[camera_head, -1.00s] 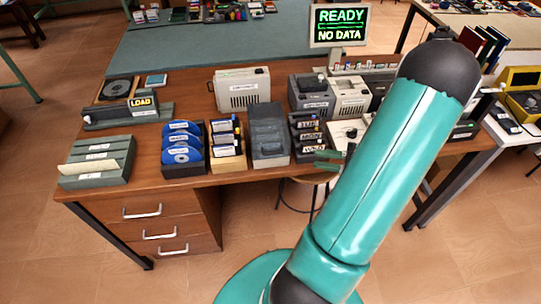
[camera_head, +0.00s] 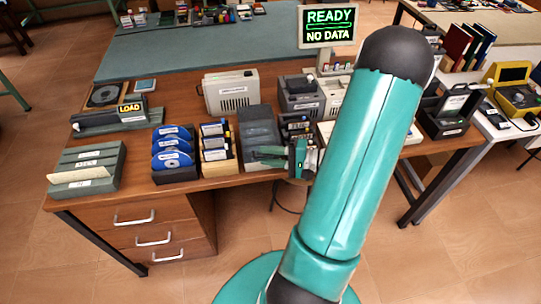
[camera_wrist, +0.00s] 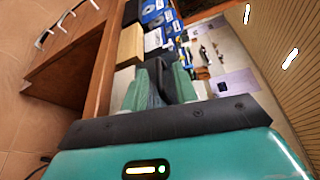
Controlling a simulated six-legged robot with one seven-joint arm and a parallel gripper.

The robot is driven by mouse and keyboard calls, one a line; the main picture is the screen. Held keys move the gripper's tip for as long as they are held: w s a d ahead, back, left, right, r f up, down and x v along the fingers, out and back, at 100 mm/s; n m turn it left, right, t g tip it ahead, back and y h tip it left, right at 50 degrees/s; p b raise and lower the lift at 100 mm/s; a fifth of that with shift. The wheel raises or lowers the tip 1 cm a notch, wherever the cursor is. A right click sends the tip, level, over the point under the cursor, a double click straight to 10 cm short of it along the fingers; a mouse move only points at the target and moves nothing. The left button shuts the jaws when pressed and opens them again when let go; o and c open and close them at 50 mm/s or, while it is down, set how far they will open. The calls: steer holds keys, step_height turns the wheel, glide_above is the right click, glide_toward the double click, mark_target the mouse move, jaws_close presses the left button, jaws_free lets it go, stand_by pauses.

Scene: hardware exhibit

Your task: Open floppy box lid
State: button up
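The floppy box (camera_head: 259,128) is a grey box with a dark, smoky lid, standing near the front edge of the wooden desk. Its lid looks shut.
Left of the box stand a tan holder of disks (camera_head: 217,163) and a dark holder with blue disks (camera_head: 176,172). A dark holder of cartridges (camera_head: 295,128) is close on the right. A beige drive unit (camera_head: 231,92) stands behind. The floor before the desk is clear.

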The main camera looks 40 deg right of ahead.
jaws_close()
steer(key=shift+r, duration=0.2)
